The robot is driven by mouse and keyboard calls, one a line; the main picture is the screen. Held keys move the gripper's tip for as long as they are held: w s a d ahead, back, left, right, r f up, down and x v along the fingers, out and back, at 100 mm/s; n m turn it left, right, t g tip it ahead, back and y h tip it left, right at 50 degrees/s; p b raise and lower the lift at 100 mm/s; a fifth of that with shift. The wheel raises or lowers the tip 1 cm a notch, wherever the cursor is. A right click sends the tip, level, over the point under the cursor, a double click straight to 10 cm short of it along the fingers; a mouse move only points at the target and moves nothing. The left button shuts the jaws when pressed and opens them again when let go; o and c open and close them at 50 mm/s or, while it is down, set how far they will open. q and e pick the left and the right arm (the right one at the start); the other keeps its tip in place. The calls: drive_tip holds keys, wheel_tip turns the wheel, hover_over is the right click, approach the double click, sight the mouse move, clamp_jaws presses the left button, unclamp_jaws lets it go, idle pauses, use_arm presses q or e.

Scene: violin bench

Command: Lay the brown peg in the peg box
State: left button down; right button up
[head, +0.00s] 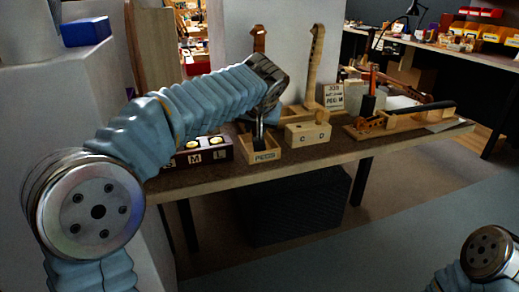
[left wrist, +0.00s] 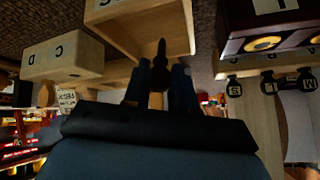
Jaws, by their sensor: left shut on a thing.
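The peg box (head: 265,157) is a small open wooden tray with a label on its front, near the table's front edge. My left gripper (head: 259,143) points down at the box's opening in the head view. In the left wrist view my left gripper (left wrist: 160,84) is shut on the dark brown peg (left wrist: 161,58). The peg shows against the inside of the peg box (left wrist: 183,30); whether it touches the floor of the box I cannot tell. In the head view the fingers hide the peg. My right gripper is out of view.
A dark case with letters and yellow-topped pieces (head: 218,149) stands just left of the box. A wooden block marked C and D (head: 308,133) stands just right. Behind are an upright violin neck (head: 315,65) and a sign (head: 333,97).

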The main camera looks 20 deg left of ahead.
use_arm(q)
drive_tip(key=c, duration=0.8)
unclamp_jaws()
